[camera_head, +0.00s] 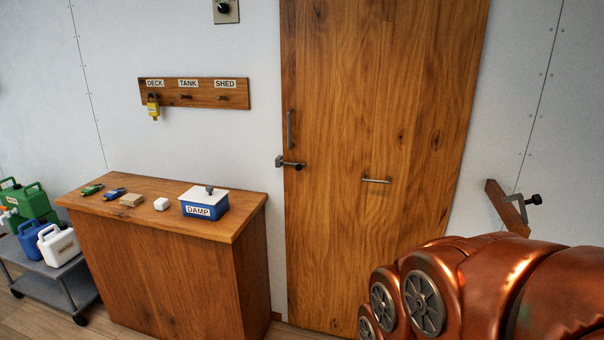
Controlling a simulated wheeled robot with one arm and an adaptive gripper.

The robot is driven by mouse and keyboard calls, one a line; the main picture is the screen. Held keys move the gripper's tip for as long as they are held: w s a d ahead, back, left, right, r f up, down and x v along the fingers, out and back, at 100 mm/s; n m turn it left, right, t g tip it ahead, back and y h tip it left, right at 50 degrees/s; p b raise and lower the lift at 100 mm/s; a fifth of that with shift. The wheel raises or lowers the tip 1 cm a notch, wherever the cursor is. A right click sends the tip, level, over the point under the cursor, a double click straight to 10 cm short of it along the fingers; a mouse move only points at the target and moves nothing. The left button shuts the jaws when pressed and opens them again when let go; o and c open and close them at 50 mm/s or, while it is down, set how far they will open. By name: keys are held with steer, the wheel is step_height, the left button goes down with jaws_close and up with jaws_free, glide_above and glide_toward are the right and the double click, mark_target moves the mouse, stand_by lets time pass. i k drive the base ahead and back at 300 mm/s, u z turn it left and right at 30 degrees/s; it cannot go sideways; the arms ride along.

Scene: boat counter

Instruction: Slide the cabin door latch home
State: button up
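The cabin door (370,120) is a tall wooden panel in the white wall, and it looks closed. A small dark metal latch (291,163) sits at its left edge, at about mid-height, and reaches to the edge of the wall. I cannot tell how far its bolt is through. A vertical metal handle (290,130) is just above it, and a horizontal metal bar handle (376,180) is farther right on the door. My copper arm fills the lower right, in front of the door's lower right part. My gripper is not in view.
A wooden counter (165,230) left of the door holds a blue DAMP box (203,202) and small items. A cart (50,275) with jugs stands farther left. A peg rack (207,94) with a yellow padlock (153,107) and a wooden bracket (507,207) are on the wall.

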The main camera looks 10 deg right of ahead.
mark_target(298, 165)
steer(key=z, duration=0.15)
steer(key=i, duration=0.65)
steer(key=u, duration=0.75)
steer(key=i, duration=0.7)
steer(key=u, duration=0.75)
